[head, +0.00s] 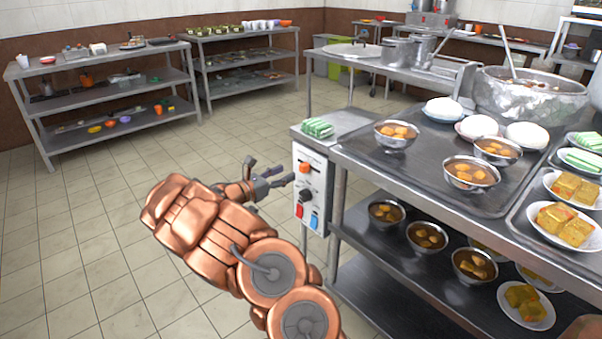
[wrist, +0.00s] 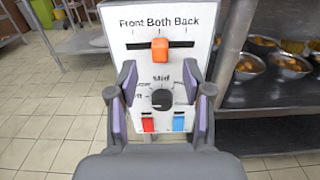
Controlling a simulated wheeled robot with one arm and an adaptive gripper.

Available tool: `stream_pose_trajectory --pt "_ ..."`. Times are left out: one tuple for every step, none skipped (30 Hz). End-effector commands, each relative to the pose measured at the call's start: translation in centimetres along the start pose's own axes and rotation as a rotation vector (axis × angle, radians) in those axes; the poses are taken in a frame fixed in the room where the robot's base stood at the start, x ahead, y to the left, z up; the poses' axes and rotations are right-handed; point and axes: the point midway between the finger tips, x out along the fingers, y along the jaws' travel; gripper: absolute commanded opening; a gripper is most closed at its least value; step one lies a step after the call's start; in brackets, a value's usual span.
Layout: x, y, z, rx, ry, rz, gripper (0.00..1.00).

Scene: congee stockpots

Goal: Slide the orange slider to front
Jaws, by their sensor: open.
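The orange slider (wrist: 160,50) sits near the middle of its horizontal slot, under the word "Both", on a white control panel (wrist: 120,35). "Front" is printed at the left of the slot and "Back" at the right. In the head view the orange slider (head: 304,167) is near the panel's top. Below it are a black knob (wrist: 162,98), a red switch (wrist: 148,124) and a blue switch (wrist: 179,123). My gripper (wrist: 160,90) is open and empty, facing the panel. Its fingers lie either side of the knob in the wrist view, below the slider. Contact cannot be told.
A metal counter (head: 360,165) with bowls and plates stands right of the panel, with a shelf of more bowls beneath. Green-striped packets (head: 317,127) lie above the panel. The tiled floor (head: 110,240) to the left is clear.

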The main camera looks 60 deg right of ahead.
Motion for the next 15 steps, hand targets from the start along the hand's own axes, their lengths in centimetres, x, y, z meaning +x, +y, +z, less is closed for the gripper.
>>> stream_pose_trajectory --pt "0.3 0.0 -0.2 -0.002 0.000 0.001 0.50" --pt "0.5 0.0 -0.2 -0.002 -0.001 0.000 0.50" --pt "0.9 0.0 -0.2 -0.002 0.000 -0.001 0.50" --pt "1.3 0.0 -0.1 -0.001 -0.001 -0.001 0.50" --pt "1.6 0.0 -0.1 -0.001 -0.001 -0.001 0.50" --pt "2.2 0.0 -0.1 -0.001 -0.001 -0.001 0.50" --pt "2.6 -0.1 -0.1 0.000 -0.001 -0.002 0.50" --pt "3.1 -0.1 -0.1 0.001 0.000 -0.002 0.50" --pt "3.6 0.0 -0.1 0.001 0.000 -0.001 0.50" --pt "4.1 0.0 -0.1 0.002 0.000 -0.001 0.50" --pt "4.5 0.0 -0.1 0.002 0.000 0.000 0.50" --pt "5.0 0.1 -0.1 0.002 0.001 0.000 0.50" --pt "5.4 0.0 -0.1 0.002 0.001 0.000 0.50" --pt "5.8 0.1 -0.1 0.002 0.001 0.001 0.50" --pt "6.2 0.1 -0.1 0.002 0.001 0.002 0.50"
